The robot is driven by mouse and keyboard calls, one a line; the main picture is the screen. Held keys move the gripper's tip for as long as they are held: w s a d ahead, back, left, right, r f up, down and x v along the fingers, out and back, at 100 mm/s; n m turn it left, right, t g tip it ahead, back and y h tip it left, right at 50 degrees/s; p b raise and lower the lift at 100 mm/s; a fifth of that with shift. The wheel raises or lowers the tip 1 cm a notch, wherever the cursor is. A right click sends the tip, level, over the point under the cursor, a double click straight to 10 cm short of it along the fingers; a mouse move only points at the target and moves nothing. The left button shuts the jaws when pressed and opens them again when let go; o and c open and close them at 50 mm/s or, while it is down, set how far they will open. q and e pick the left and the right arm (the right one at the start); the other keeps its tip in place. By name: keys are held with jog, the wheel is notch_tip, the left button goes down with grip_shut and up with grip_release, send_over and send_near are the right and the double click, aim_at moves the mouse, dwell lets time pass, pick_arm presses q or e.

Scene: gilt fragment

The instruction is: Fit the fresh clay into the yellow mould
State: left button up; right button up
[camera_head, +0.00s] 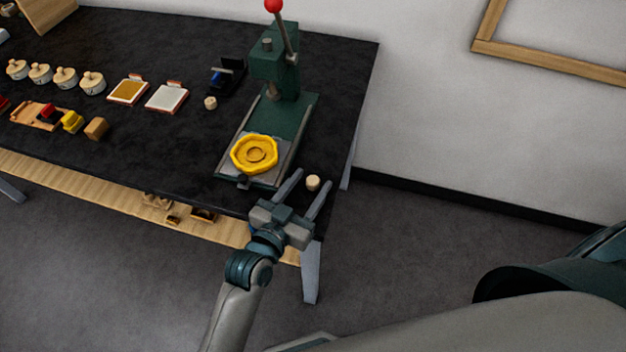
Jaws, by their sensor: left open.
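The yellow mould (254,154) is an octagonal ring-like dish with a round recess, lying on the plate of the green press. A small cream cylinder (313,182), which looks like the fresh clay, stands upright on the black table near its right front corner. My left gripper (313,178) reaches in over the table's front edge. Its two fingers are spread, with the cream cylinder between their tips, and a gap shows on both sides. Whether the tips are at its height I cannot tell. My right gripper is not in view.
The green press (293,115) with a red-knobbed lever stands just behind the gripper. Another small cream cylinder (210,102) lies left of it, near two framed pads (166,97). Several lidded pots (66,78) line the left. The black table (165,150) is clear at its front middle.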

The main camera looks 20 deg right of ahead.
pick_arm(q)
jog(key=shift+c, duration=0.3)
jog(key=c, duration=1.1)
jog(key=shift+r, duration=0.1)
jog(key=shift+r+p, duration=0.7)
jog(key=shift+p, duration=0.2)
jog(key=r+p, duration=0.2)
jog(key=p, duration=0.1)
jog(key=s+r+p, duration=0.1)
jog(key=shift+d+r, duration=0.25)
jog(key=shift+r, duration=0.1)
jog(key=shift+s+d+r+p, duration=0.75)
jog(key=shift+s+r+p, duration=0.2)
jog(key=shift+s+p, duration=0.55)
jog(key=shift+s+d+r+p, duration=0.9)
jog(key=shift+s+p, duration=0.4)
jog(key=shift+s, duration=0.35)
jog(key=shift+s+d+r+p, duration=0.65)
jog(key=shift+s+r+p, duration=0.35)
jog(key=shift+s+p, duration=0.5)
jog(key=shift+s, duration=0.1)
